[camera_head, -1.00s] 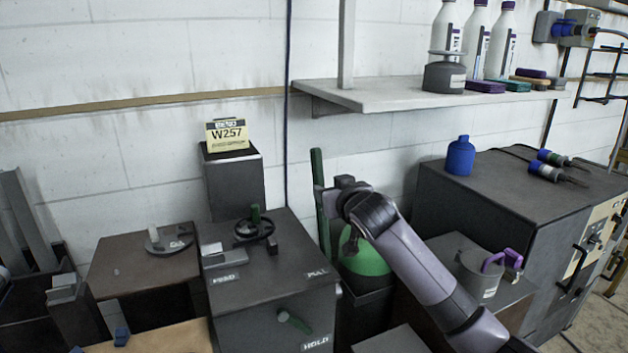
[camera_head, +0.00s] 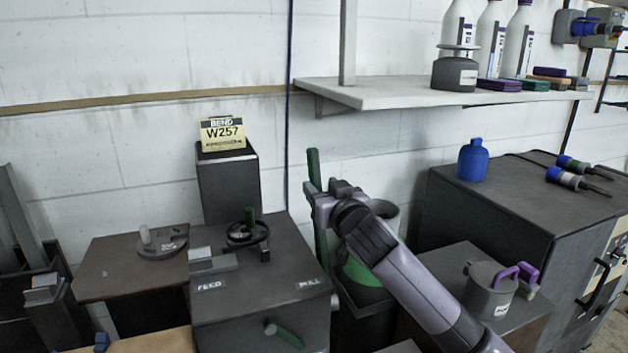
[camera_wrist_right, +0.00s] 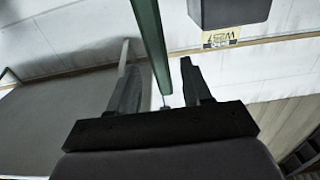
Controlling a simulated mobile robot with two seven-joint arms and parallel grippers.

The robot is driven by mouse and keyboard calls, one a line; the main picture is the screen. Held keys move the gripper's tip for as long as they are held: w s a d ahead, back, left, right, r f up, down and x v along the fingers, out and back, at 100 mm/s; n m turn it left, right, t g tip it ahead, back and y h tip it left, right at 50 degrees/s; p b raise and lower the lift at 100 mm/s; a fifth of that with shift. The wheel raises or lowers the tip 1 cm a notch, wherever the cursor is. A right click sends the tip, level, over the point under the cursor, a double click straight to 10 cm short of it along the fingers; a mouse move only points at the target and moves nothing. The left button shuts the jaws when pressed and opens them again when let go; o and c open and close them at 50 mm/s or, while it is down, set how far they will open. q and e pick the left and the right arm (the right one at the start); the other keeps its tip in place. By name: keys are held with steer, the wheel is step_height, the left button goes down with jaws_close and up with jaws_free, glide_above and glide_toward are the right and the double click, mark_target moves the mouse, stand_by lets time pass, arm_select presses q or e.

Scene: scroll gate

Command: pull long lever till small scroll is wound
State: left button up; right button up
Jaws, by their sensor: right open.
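The long lever (camera_head: 314,166) is a tall, upright green bar beside the grey machine (camera_head: 262,278) in the head view. It also shows in the right wrist view (camera_wrist_right: 148,35). My right gripper (camera_head: 314,205) is at the bar's upper part and partly overlaps it. In the right wrist view my right gripper (camera_wrist_right: 158,68) is open, and the bar runs down between its two fingers in the picture; I cannot tell whether they touch. A spoked wheel with a green knob (camera_head: 248,233) sits on the machine top. I cannot make out the small scroll for certain. My left gripper is not in view.
A yellow W257 sign (camera_head: 222,134) tops a dark block behind the machine. A short green handle (camera_head: 286,336) sticks out of its front. A green-and-grey container (camera_head: 366,272) stands behind my right arm. A shelf (camera_head: 390,92) and dark cabinet (camera_head: 500,205) lie to the right.

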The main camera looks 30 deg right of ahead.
mark_target(317, 183)
steer(key=shift+x, duration=2.55)
jaws_close()
